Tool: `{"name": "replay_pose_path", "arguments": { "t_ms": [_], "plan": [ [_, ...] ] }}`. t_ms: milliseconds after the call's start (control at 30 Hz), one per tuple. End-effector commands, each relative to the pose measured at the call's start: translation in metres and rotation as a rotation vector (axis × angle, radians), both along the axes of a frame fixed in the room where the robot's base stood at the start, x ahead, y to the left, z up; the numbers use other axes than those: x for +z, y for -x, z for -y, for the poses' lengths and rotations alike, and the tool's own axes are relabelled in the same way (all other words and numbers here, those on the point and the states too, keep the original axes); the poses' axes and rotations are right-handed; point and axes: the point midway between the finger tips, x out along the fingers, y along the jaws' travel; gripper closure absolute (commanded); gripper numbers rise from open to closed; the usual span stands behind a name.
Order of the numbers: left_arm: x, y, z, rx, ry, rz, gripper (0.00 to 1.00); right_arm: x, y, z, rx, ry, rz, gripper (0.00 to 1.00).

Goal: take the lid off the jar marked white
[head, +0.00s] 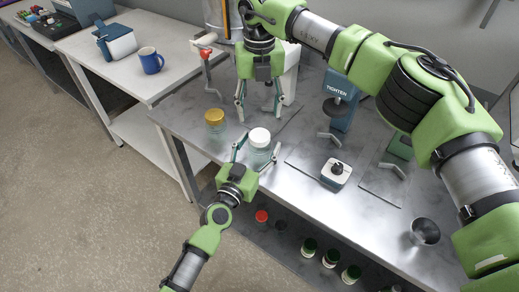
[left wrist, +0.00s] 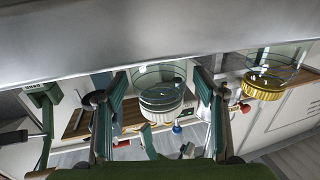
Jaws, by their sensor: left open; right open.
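A clear glass jar (head: 258,156) with a white lid (head: 259,137) stands upright on the grey metal bench. No writing on it can be read. My left gripper (head: 258,152) is open, its fingers on either side of this jar. The left wrist view shows the jar (left wrist: 160,76) and its white lid (left wrist: 161,103) upside down between the two fingers (left wrist: 160,95); I cannot tell if they touch the glass. My right gripper (head: 259,106) is open and empty, pointing down just behind and above the white lid. A second jar (head: 216,130) with a gold lid (head: 214,116) stands to the left.
A blue stand marked TIGHTEN (head: 341,103) is at the back right. A small white-and-blue device (head: 335,173) and a metal cup (head: 424,232) sit to the right. A red-topped tap-like fixture (head: 207,62) is behind the gold-lidded jar. Bottles (head: 330,258) stand on the lower shelf.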

Motion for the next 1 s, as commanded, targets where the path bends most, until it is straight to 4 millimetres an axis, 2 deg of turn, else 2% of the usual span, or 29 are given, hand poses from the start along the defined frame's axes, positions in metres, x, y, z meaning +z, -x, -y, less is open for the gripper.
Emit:
{"name": "replay_pose_path", "arguments": {
  "t_ms": [367,467,600,667,833,1000],
  "plan": [
    [0.0001,-0.0062,0.0030,0.000,0.000,0.000,0.36,-0.0001,0.0000,0.0001,0.000,0.000,0.000,0.46],
    [0.0001,-0.0062,0.0029,0.000,0.000,0.000,0.57,-0.0001,0.0000,0.0001,0.000,0.000,0.000,0.46],
    [0.0001,-0.0061,0.0027,0.000,0.000,0.000,0.94,-0.0001,0.0000,0.0001,0.000,0.000,0.000,0.46],
    [0.0002,-0.0061,0.0027,0.000,0.000,0.000,1.00,-0.0001,0.0000,0.0001,0.000,0.000,0.000,0.46],
    [0.0000,-0.0061,0.0026,0.000,0.000,0.000,1.00,-0.0001,0.0000,0.0001,-0.058,0.000,0.000,0.46],
    [-0.0001,-0.0061,0.0026,0.000,0.000,0.000,1.00,-0.0002,0.0000,-0.0001,-0.281,0.000,0.000,0.46]
  ]
}}
